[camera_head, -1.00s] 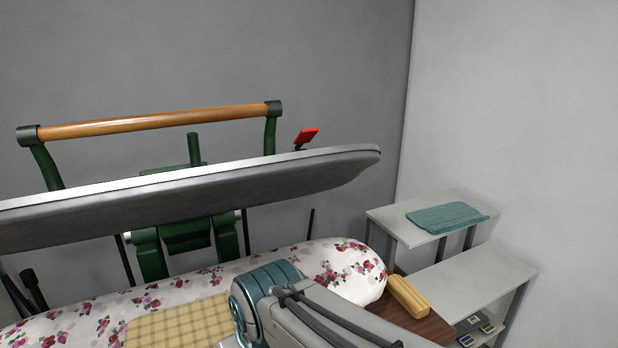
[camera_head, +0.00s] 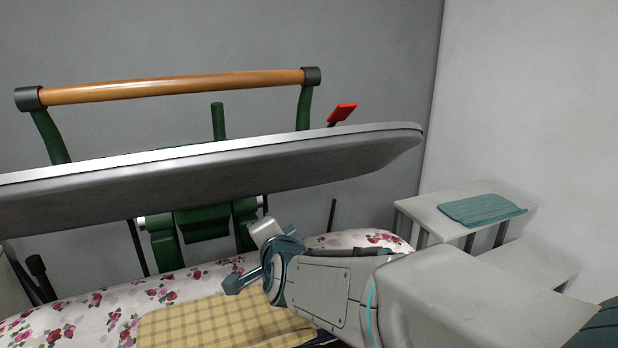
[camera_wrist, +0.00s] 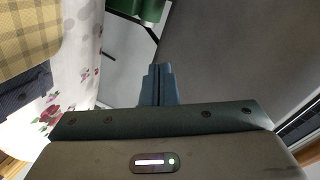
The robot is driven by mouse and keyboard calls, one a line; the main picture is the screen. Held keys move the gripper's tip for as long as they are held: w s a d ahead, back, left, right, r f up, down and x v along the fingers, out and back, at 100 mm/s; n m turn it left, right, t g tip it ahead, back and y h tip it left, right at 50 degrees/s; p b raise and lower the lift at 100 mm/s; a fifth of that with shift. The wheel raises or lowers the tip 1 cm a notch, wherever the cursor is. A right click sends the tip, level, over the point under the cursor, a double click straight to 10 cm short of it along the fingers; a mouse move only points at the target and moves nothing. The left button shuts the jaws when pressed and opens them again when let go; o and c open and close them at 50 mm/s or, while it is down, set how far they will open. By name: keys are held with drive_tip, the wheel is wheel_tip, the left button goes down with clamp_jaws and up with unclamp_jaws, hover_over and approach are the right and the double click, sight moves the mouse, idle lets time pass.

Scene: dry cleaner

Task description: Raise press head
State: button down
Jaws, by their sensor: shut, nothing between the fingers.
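The press head (camera_head: 230,178) is a long grey plate with a pale rim. It hangs tilted above the flowered padded board (camera_head: 85,310), with a clear gap between them. A wooden handle bar (camera_head: 175,88) on green arms runs above and behind the head. A red lever (camera_head: 343,113) stands behind its right end. My gripper (camera_head: 232,285) is shut and empty, low over the board and below the head, touching neither visibly. In the wrist view my closed fingers (camera_wrist: 157,70) point toward grey surroundings, with the flowered board (camera_wrist: 88,60) at left.
A yellow checked cloth (camera_head: 215,322) lies on the board. Green press framework (camera_head: 202,222) stands behind it. At right, pale shelves (camera_head: 430,217) hold a folded teal cloth (camera_head: 482,209). The air between head and board is narrow; grey walls close the back and right.

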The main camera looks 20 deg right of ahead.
drive_tip(key=w+d+m+t+h+b, duration=0.2)
drive_tip(key=d+m+h, duration=0.1)
drive_tip(key=m, duration=0.2)
drive_tip(key=m+g+h+p, duration=0.3)
drive_tip(key=m+h, duration=1.3)
drive_tip(key=m, duration=0.2)
approach(348, 151)
drive_tip(key=shift+x, duration=2.9)
drive_tip(key=shift+a, duration=0.1)
